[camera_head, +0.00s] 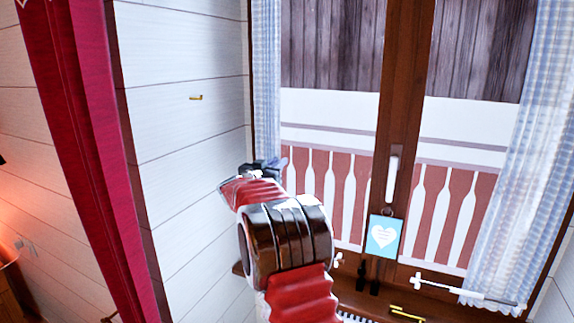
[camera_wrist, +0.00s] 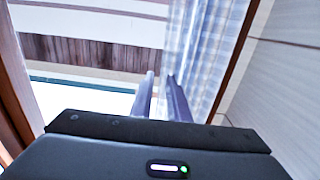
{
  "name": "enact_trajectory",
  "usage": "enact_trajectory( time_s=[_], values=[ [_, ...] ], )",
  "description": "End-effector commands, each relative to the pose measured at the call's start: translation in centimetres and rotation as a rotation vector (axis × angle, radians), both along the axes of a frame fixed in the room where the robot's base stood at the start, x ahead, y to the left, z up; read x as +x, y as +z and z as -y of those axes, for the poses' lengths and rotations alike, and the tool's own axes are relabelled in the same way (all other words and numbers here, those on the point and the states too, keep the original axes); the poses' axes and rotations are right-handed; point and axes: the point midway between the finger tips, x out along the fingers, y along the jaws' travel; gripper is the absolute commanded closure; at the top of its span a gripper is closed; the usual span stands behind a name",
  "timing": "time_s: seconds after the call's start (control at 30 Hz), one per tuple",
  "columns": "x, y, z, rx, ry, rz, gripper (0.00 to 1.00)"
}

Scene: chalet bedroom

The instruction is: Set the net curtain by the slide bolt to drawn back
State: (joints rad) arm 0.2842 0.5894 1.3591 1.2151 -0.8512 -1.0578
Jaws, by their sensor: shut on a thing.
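A pale blue-and-white checked net curtain (camera_head: 267,75) hangs as a narrow strip at the left side of the window. My gripper (camera_head: 264,166) is at its lower part, shut on its edge. In the wrist view, the curtain (camera_wrist: 205,50) hangs beside and behind the fingers of my gripper (camera_wrist: 162,85); the exact grip is hard to make out. A second net curtain (camera_head: 515,170) hangs at the right side of the window. A small brass fitting (camera_head: 196,97), perhaps a slide bolt, is on the white wall left of the window. My arm hides part of the sill.
The wooden window frame (camera_head: 398,100) has a white handle (camera_head: 393,180) and a hanging blue heart card (camera_head: 384,237). A white-ended rod (camera_head: 460,290) and a brass piece (camera_head: 407,314) are low at the right. A red drape (camera_head: 82,150) hangs at the left.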

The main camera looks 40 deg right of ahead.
Motion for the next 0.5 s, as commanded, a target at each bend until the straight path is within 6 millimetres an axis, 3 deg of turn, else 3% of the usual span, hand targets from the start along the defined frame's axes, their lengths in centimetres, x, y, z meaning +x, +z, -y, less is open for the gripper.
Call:
enact_trajectory(
  time_s=[0.3, 0.33, 0.5],
  values=[
    [0.18, 0.27, 0.08, -0.002, 0.008, 0.002, 1.0],
    [0.18, 0.27, 0.1, -0.001, 0.008, 0.002, 0.83],
    [0.02, 0.25, 0.35, -0.001, 0.004, 0.002, 0.71]
  ],
)
